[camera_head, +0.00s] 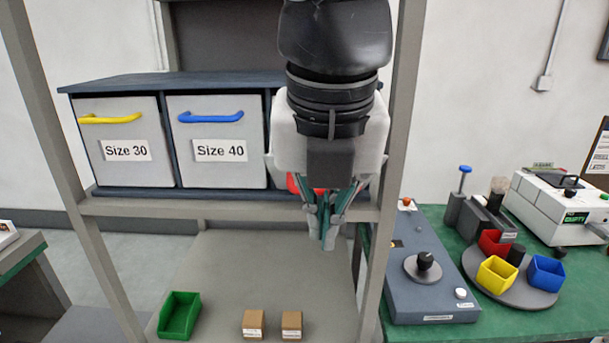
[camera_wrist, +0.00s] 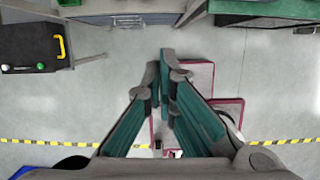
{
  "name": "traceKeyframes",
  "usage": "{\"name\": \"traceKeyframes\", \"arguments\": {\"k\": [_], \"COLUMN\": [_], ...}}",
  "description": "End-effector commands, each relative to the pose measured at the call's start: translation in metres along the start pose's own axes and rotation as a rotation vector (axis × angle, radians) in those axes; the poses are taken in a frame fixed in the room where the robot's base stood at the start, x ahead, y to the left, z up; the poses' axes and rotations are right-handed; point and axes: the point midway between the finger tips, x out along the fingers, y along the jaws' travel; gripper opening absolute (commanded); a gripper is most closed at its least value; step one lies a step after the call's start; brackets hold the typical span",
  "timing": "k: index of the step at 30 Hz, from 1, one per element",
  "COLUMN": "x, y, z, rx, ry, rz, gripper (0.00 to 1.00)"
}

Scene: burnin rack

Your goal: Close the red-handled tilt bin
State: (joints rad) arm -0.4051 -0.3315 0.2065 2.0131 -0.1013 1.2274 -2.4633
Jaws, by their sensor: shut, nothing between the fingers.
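A red piece (camera_head: 293,183), likely the red handle, shows at the left edge of my gripper in the head view. It sits lower than the yellow and blue handles. The rest of that bin is hidden behind my arm, so I cannot tell its tilt. My gripper (camera_head: 328,243) points down in front of the right end of the bin cabinet (camera_head: 190,83), with its fingers together and empty. Whether it touches the bin is hidden. The wrist view shows the closed fingertips (camera_wrist: 167,60) above the floor, with no red handle in sight.
The yellow-handled Size 30 bin (camera_head: 125,165) and blue-handled Size 40 bin (camera_head: 215,170) look shut. Rack posts (camera_head: 400,120) stand close to my arm. Below are a green bin (camera_head: 180,315) and two small boxes (camera_head: 254,322). A green bench (camera_head: 400,335) with equipment stands right.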

Motion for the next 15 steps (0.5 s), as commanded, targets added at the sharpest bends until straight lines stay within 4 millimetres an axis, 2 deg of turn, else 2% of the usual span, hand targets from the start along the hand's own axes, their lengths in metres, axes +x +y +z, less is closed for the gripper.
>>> {"name": "traceKeyframes", "arguments": {"k": [4, 6, 9, 15], "x": [0.029, 0.019, 0.015, 0.011], "y": [-0.001, 0.000, 0.000, 0.000], "z": [-0.001, 0.014, 0.025, 0.036], "rx": [0.000, 0.004, 0.003, 0.001], "ry": [0.004, -0.001, 0.000, 0.001], "rz": [-0.002, 0.001, 0.001, 0.000], "gripper": [0.00, 0.00, 0.00, 0.00]}}
